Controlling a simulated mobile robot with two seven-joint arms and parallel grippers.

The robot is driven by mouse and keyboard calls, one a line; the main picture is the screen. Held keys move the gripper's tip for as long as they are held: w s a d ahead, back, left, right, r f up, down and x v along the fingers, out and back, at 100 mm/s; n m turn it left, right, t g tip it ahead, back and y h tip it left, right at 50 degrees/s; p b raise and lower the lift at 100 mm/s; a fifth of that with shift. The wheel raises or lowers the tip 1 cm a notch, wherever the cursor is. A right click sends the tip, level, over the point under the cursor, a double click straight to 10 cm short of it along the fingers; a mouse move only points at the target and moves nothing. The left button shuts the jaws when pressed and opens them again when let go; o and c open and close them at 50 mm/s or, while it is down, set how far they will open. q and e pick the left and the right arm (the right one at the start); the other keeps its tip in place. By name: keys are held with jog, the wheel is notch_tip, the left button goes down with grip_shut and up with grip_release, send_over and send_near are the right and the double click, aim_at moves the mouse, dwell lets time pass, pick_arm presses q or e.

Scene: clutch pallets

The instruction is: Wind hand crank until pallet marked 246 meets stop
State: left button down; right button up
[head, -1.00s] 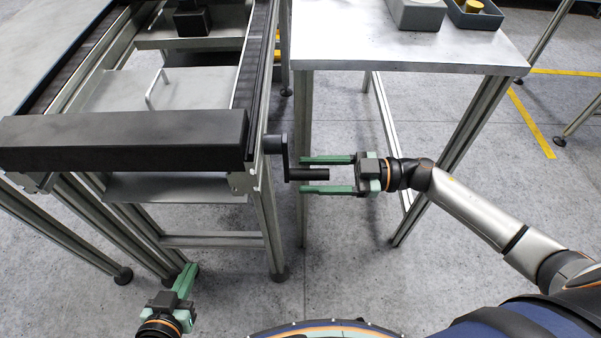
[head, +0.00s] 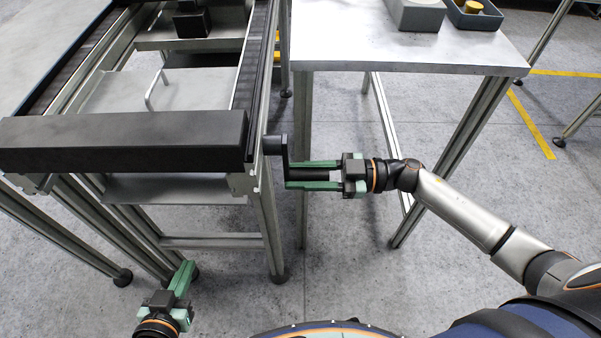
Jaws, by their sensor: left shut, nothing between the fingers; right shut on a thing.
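The hand crank (head: 276,146) sticks out at the right front corner of the conveyor frame, with its black grip (head: 309,174) pointing right. My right gripper (head: 312,174) is shut on the crank grip, its green fingers above and below it. My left gripper (head: 183,278) is shut and empty, low in front of the conveyor legs. A black block (head: 192,22) on a grey plate (head: 200,43) sits at the far end of the conveyor, cut off by the top edge. No 246 marking is readable, and I cannot make out which part is the stop.
A thick black beam (head: 125,140) crosses the conveyor's near end. A grey table (head: 400,52) stands to the right, with a grey bin (head: 417,14) and a dark blue bin (head: 474,14) holding a yellowish part. The floor (head: 340,270) between my arms is clear.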

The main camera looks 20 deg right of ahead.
grip_shut()
dwell(0.8)
